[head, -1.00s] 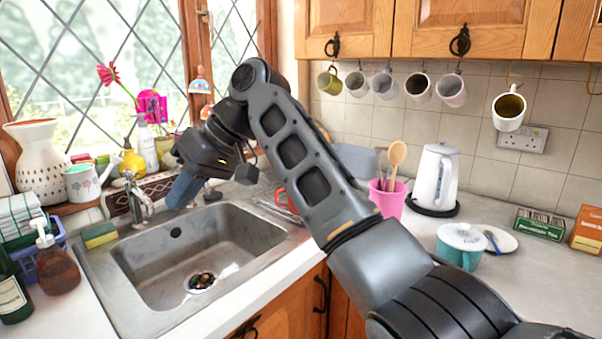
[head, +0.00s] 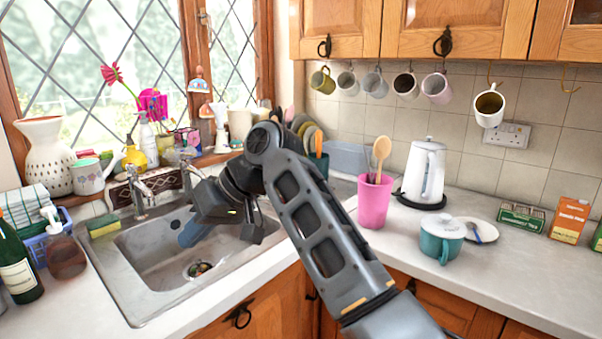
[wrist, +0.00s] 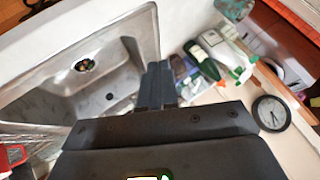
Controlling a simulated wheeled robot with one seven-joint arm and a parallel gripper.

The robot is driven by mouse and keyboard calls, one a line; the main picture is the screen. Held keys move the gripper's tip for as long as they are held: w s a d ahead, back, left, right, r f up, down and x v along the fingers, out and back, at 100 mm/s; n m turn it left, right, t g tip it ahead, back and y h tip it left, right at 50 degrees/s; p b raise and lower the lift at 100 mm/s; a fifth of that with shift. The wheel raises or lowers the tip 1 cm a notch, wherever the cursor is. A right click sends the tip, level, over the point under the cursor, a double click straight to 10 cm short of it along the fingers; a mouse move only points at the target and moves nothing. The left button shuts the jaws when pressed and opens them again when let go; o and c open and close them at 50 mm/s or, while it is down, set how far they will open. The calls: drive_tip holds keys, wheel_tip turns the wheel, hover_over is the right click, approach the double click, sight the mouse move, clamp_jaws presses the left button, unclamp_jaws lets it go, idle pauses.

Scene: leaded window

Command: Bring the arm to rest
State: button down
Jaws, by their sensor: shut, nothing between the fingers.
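My arm reaches up from the lower right of the head view and bends down over the sink (head: 150,262). My gripper (head: 190,236) hangs over the back right part of the basin, its fingers pointing down and to the left. In the wrist view my gripper (wrist: 157,85) shows its two dark fingers close together, with nothing between them. The sink (wrist: 95,88) lies to their left there. Whether the fingertips touch the basin cannot be told, but they appear clear of it.
A tap (head: 140,195) stands behind the basin near my gripper. A pink pot of utensils (head: 375,202), a white kettle (head: 424,172) and a teal pot (head: 441,243) stand on the counter to the right. Mugs hang above. A green bottle (head: 16,265) and soap bottle (head: 65,255) stand at left.

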drive_tip(key=s+d+f+m+t, duration=0.2)
drive_tip(key=s+d+f, duration=0.1)
drive_tip(key=f, duration=0.7)
drive_tip(key=s+d+f+m+t, duration=0.2)
drive_tip(key=d+f, duration=0.2)
drive_tip(key=f, duration=0.6)
drive_tip(key=s+d+f+m+t+h, duration=0.1)
drive_tip(key=s+d+f+m+t, duration=0.2)
drive_tip(key=s+d+f, duration=0.3)
drive_tip(key=s+d+f+m+t+h, duration=0.1)
drive_tip(key=s+d+f+m+t, duration=0.2)
drive_tip(key=s+d, duration=0.55)
drive_tip(key=s+d+r+t+h, duration=0.1)
drive_tip(key=s+d+h, duration=0.1)
drive_tip(key=s+d, duration=0.5)
drive_tip(key=s+d+r+t+h, duration=0.1)
drive_tip(key=s+d+t+h, duration=0.1)
drive_tip(key=s+d, duration=0.5)
drive_tip(key=s+d+r+t+h, duration=0.1)
drive_tip(key=s+d+r, duration=0.3)
drive_tip(key=s+r, duration=1)
drive_tip(key=shift+s+t+h, duration=0.4)
drive_tip(key=shift+s+h, duration=0.1)
drive_tip(key=shift+h, duration=0.4)
drive_tip(key=shift+d, duration=0.1)
